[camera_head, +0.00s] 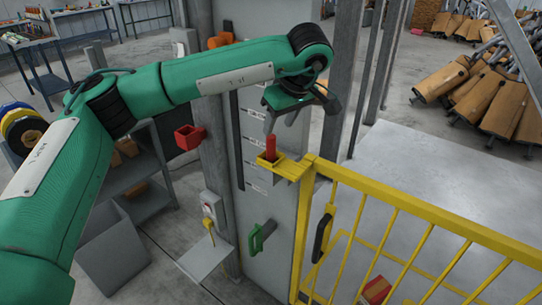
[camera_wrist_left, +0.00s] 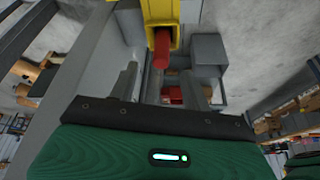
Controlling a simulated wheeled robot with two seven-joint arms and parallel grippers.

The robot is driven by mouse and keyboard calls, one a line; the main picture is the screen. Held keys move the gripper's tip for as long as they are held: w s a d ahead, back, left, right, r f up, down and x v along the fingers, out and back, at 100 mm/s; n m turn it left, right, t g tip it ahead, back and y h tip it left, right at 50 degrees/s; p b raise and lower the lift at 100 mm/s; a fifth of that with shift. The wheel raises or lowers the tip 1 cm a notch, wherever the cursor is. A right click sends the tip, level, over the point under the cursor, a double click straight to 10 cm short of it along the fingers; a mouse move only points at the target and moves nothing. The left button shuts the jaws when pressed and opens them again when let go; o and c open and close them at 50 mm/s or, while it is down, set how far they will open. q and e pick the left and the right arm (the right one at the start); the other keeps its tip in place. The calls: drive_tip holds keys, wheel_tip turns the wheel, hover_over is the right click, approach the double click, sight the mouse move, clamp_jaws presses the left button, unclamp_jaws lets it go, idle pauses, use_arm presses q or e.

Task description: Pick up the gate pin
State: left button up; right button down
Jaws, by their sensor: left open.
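The red gate pin (camera_head: 271,147) stands upright in a yellow bracket (camera_head: 283,167) at the top corner of the yellow gate (camera_head: 420,218). In the left wrist view the pin (camera_wrist_left: 161,50) sticks out of the yellow bracket (camera_wrist_left: 160,11), ahead of my fingers. My left gripper (camera_head: 281,121) is open, pointing down just above the pin and a little to its right in the head view. The left wrist view shows its two grey fingers apart with nothing between them (camera_wrist_left: 159,88). The pin's lower part is hidden in the bracket. My right gripper is not in view.
A grey post (camera_head: 262,205) with a green handle (camera_head: 262,237) stands beside the gate. A red holder (camera_head: 189,137) is on the column to the left. Brown mufflers (camera_head: 490,85) are piled at the back right.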

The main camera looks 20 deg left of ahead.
sight(272, 137)
use_arm(q)
drive_tip(key=shift+x, duration=1.45)
drive_tip(key=p+x, duration=0.1)
drive_tip(key=x, duration=0.2)
drive_tip(key=shift+a+f, duration=0.15)
drive_tip(key=shift+a, duration=0.15)
drive_tip(key=shift+w+a+f, duration=0.1)
drive_tip(key=shift+w+f, duration=0.05)
drive_tip(key=shift+f, duration=0.4)
clamp_jaws()
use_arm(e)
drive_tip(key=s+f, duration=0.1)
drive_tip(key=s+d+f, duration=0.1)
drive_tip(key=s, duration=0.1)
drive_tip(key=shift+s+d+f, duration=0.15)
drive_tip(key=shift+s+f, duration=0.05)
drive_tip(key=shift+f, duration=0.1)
